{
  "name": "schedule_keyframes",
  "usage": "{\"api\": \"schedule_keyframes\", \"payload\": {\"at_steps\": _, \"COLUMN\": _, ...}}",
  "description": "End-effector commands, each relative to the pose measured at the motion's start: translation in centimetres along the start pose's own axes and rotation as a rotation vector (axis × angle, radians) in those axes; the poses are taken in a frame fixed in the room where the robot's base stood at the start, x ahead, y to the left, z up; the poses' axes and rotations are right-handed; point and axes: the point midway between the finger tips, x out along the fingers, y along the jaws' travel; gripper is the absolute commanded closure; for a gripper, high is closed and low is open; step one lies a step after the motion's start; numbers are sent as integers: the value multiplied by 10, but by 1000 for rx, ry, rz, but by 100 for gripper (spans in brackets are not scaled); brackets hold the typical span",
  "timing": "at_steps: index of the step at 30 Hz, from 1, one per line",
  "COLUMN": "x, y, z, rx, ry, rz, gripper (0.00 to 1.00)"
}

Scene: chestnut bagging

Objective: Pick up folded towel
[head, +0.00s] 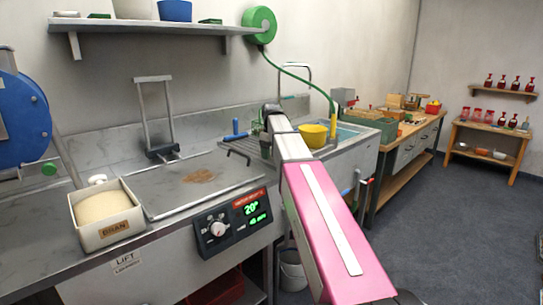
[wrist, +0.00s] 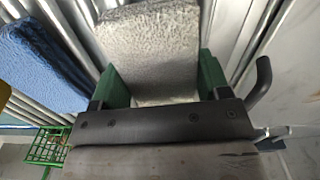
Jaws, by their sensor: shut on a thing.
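A grey-white, rough-textured block that looks like the folded towel (wrist: 155,45) sits between the green fingers of my gripper (wrist: 163,78) in the wrist view. The fingers are shut on its two sides. Ribbed metal (wrist: 228,40) lies around and below it; I cannot tell whether the towel still touches it. In the head view my gripper (head: 266,124) is over the metal counter left of the sink, and my arm hides most of that spot. The towel cannot be made out there.
A blue textured cloth-like thing (wrist: 42,62) lies left of my gripper, with a green wire basket (wrist: 47,147) nearby. A yellow bowl (head: 313,135) stands right of my arm by the sink. A bran box (head: 108,229) and a control panel (head: 233,222) are at the left.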

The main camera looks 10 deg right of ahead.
Motion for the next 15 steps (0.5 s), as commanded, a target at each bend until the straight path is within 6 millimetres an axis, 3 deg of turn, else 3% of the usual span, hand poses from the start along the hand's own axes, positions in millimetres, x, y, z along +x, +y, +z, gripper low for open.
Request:
{"api": "schedule_keyframes", "payload": {"at_steps": 8, "x": -5, "y": 0, "z": 0, "rx": 0, "ry": 0, "rz": 0, "gripper": 54}}
{"api": "schedule_keyframes", "payload": {"at_steps": 15, "x": -33, "y": 1, "z": -1, "rx": 0, "ry": 1, "rz": 1, "gripper": 54}}
